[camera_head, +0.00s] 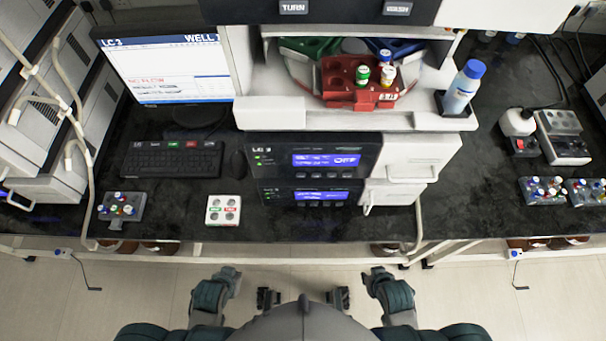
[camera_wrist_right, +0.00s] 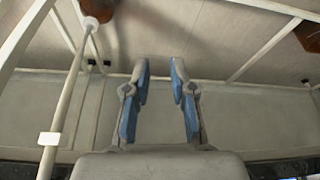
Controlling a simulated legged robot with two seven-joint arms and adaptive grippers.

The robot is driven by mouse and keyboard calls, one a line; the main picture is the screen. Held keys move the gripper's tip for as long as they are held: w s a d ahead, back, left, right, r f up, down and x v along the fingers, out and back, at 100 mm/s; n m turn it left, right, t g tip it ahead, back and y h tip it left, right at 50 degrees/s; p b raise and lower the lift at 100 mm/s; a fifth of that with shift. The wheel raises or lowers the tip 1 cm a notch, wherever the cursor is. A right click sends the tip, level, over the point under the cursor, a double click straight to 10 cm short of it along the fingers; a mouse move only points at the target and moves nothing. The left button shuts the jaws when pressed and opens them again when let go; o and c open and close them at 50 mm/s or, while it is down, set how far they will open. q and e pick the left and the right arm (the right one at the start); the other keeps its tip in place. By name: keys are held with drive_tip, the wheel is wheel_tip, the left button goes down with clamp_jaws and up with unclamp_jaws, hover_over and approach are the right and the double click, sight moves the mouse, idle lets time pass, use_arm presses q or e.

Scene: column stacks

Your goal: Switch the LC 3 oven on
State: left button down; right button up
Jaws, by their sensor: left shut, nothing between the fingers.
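A dark front panel marked LC 3 (camera_head: 275,164) sits in the middle of the bench. Its blue display (camera_head: 326,160) reads OFF in large letters, and a small green light shows at its left. A second dark panel (camera_head: 283,193) with a blue display and a row of buttons is just below it. No panel shows a readable word "oven". My left gripper (camera_head: 228,274) is low before the bench, shut and empty, clear of the panels. My right gripper (camera_head: 376,274) is also low before the bench. In the right wrist view (camera_wrist_right: 160,72) its blue-padded fingers are apart with nothing between.
A monitor (camera_head: 170,70) headed LC 3 and a keyboard (camera_head: 172,160) stand left. A white block (camera_head: 223,209) and a vial rack (camera_head: 121,207) are near the front edge. A blue-capped bottle (camera_head: 463,88) stands right. Hanging tubing (camera_head: 88,178) and under-bench bars are obstacles.

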clamp_jaws()
use_arm(q)
drive_tip(key=shift+a, duration=0.1)
use_arm(e)
drive_tip(key=shift+a, duration=0.1)
use_arm(q)
drive_tip(key=shift+a, duration=0.2)
use_arm(e)
drive_tip(key=shift+a, duration=0.25)
use_arm(q)
drive_tip(key=shift+d, duration=0.25)
use_arm(e)
drive_tip(key=shift+d, duration=0.25)
use_arm(q)
drive_tip(key=shift+a, duration=0.2)
use_arm(e)
drive_tip(key=shift+a, duration=0.2)
use_arm(q)
drive_tip(key=shift+f, duration=0.1)
use_arm(e)
drive_tip(key=shift+s, duration=0.1)
